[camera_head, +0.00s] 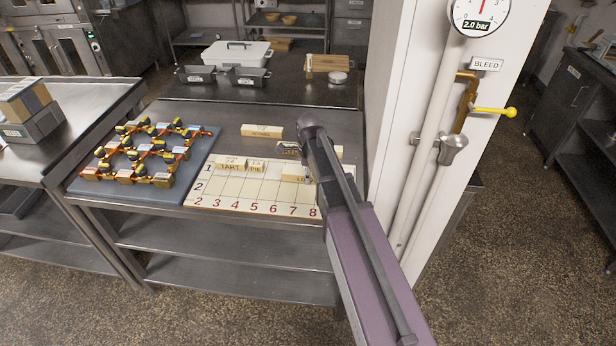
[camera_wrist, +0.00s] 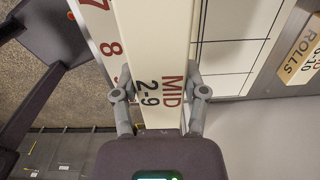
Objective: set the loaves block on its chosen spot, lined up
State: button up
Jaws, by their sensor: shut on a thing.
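My gripper (camera_wrist: 160,93) is shut on a long cream block (camera_wrist: 152,35), one finger on each side. Its top reads "MID 2-9" in the wrist view. In the head view the loaves block (camera_head: 294,179) shows only the letters "LO", the rest hidden behind my arm. It is over the right part of the numbered grid board (camera_head: 232,204), around columns 7 and 8. In the wrist view the block runs along the board's red numbers, with grid cells on its other side. I cannot tell whether it rests on the board or hangs just above.
The tart block (camera_head: 231,165) and pie block (camera_head: 256,165) stand on the board's upper row. The scones block (camera_head: 262,131) lies behind it, and a rolls block (camera_wrist: 299,57) shows beside it. A blue mat (camera_head: 130,186) with cluttered pieces is left. A white pillar (camera_head: 390,100) rises close at right.

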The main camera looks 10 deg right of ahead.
jog(key=s, duration=0.1)
jog(key=s+a+f+b, duration=0.1)
jog(key=s, duration=0.1)
jog(key=s+a+f, duration=0.1)
jog(key=s, duration=0.1)
jog(key=shift+a, duration=0.2)
jog(key=shift+w, duration=0.1)
jog(key=w+d, duration=0.1)
jog(key=w, duration=0.3)
jog(key=w+d+f+b, duration=0.1)
jog(key=w, duration=0.4)
jog(key=w+d, duration=0.2)
jog(key=w, duration=0.3)
jog(key=shift+f+b, duration=0.15)
jog(key=shift+b, duration=0.2)
jog(key=shift+w+d, duration=0.1)
jog(key=shift+w, duration=0.35)
jog(key=shift+w+d+f+b, duration=0.1)
jog(key=shift+w+f+b, duration=0.1)
jog(key=shift+f+b, duration=1.6)
jog(key=shift+b, duration=0.05)
jog(key=shift+f, duration=0.2)
